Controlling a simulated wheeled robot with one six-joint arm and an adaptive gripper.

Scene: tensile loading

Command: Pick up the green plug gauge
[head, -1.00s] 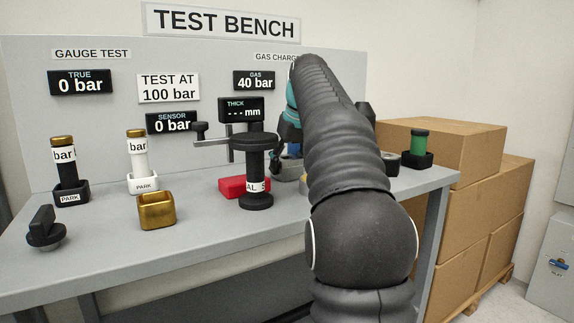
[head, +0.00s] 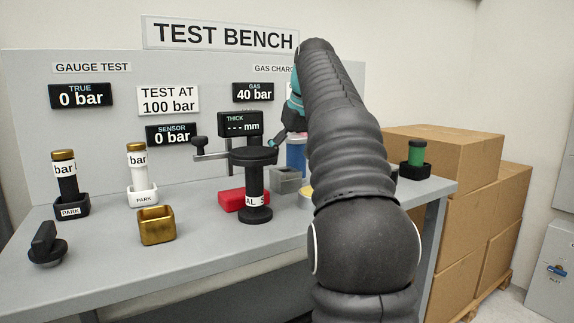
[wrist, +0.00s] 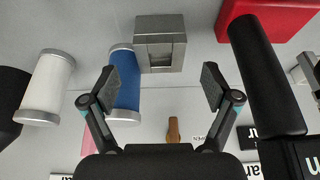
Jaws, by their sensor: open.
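The green plug gauge (head: 416,153) stands upright in a black holder (head: 414,171) at the right end of the bench, in the head view. It does not show in the wrist view. My gripper (head: 275,142) is mostly hidden behind my arm in the head view, well left of the gauge. In the wrist view my gripper (wrist: 162,84) has its two fingers spread wide, with nothing held between them. A blue cylinder with pale ends (wrist: 125,84) lies partly behind the left finger there.
A grey slotted block (wrist: 160,44) and a red block (wrist: 268,14) sit on the bench below my gripper. A black stand (head: 255,185), a brass cup (head: 156,224) and two parked gauges stand further left. Cardboard boxes (head: 445,150) rise beside the bench's right end.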

